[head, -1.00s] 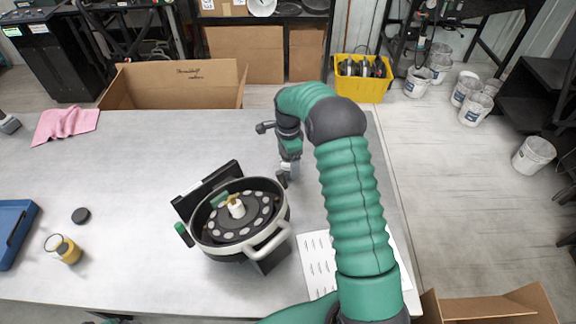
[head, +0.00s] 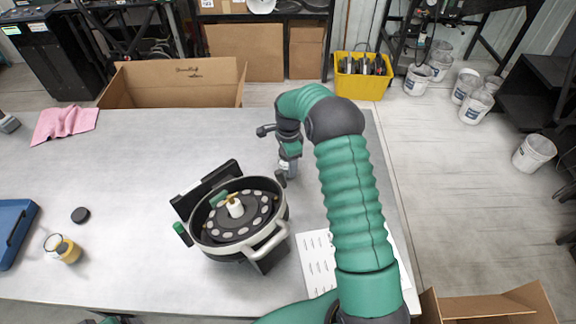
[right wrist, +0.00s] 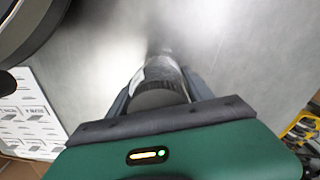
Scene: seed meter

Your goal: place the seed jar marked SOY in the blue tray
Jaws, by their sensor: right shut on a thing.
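My right gripper (head: 284,178) points down over the table, behind and right of the seed meter, shut on a jar-like cylinder. In the right wrist view this cylinder (right wrist: 158,90), dark with a pale patch, is between the fingers of the right gripper (right wrist: 155,76). No SOY marking is readable on it. The blue tray (head: 12,236) is at the left table edge, partly cut off and far from this gripper. My left gripper is not in view.
The round black seed meter (head: 238,215) with a pale handle stands mid-table. A black lid (head: 80,215) and pink cloth (head: 65,122) lie left. A printed sheet (head: 318,262) is under my right arm.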

